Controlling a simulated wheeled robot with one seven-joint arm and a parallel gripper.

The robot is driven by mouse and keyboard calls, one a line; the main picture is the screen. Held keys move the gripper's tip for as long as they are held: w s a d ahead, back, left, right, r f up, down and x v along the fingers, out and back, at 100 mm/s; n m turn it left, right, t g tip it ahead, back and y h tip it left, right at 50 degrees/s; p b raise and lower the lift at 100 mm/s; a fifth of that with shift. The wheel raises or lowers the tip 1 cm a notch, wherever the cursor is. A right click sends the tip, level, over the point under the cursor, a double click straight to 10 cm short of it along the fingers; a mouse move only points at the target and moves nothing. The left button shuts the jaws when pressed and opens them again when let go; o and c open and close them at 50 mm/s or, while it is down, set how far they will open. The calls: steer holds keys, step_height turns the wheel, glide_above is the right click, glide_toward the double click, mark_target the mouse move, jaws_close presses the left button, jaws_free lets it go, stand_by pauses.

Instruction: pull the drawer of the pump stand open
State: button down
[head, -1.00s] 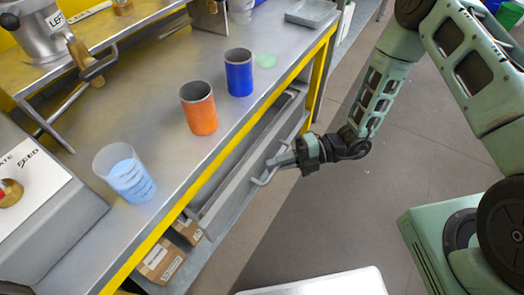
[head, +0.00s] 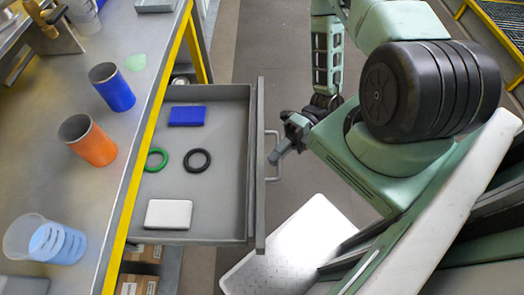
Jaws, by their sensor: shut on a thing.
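The drawer (head: 219,213) of the pump stand (head: 150,85) stands far out from under the bench top, and its grey inside shows. In it lie a blue block (head: 186,116), a green ring (head: 155,160), a black ring (head: 197,160) and a white box (head: 168,214). The bar handle (head: 274,170) is on the drawer's outer front face. My gripper (head: 276,155) is at the handle's middle, shut on the bar. The fingertips are small in the picture and partly cover the bar.
Cardboard boxes (head: 140,268) sit on the low shelf. A white perforated plate (head: 290,250) is below, right of the drawer. Grey floor shows behind the drawer.

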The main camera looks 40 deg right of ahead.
steer(key=shift+s+d, duration=0.2)
steer(key=shift+d, duration=0.1)
steer(key=c, duration=1.8)
jaws_free()
steer(key=shift+o, duration=0.2)
steer(key=d+r, duration=0.1)
steer(key=d, duration=0.7)
steer(key=w+d+r+b, duration=0.1)
steer(key=d, duration=0.8)
steer(key=shift+w+r, duration=0.25)
steer(key=shift+d, duration=0.1)
